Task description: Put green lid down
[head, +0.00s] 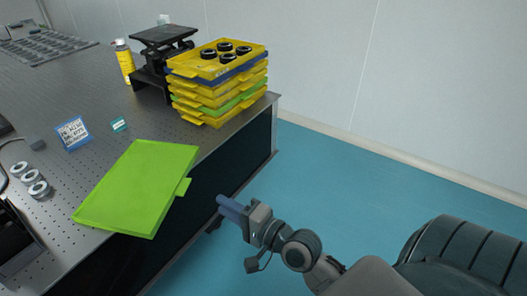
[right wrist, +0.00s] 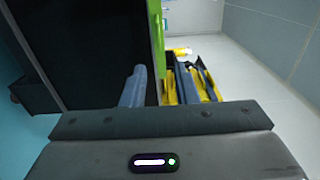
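The green lid (head: 140,188) is a flat, bright green tray-like panel at the near edge of the optical table in the head view. Its near right corner and small side tab (head: 183,187) show past the table edge; whether it rests fully flat I cannot tell. My right gripper (head: 228,206) is beside the table, right of the lid and apart from it. In the right wrist view its two blue fingers (right wrist: 159,84) stand apart with nothing between them. A green edge (right wrist: 157,38), likely the lid, shows beyond them. My left gripper is not in view.
A stack of yellow, blue and green trays (head: 215,98) with black rings on top stands at the table's far corner. Behind it are a black stand (head: 160,50) and a yellow bottle (head: 124,62). Metal rings (head: 30,178) and small blue signs (head: 73,133) lie left. Floor right is clear.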

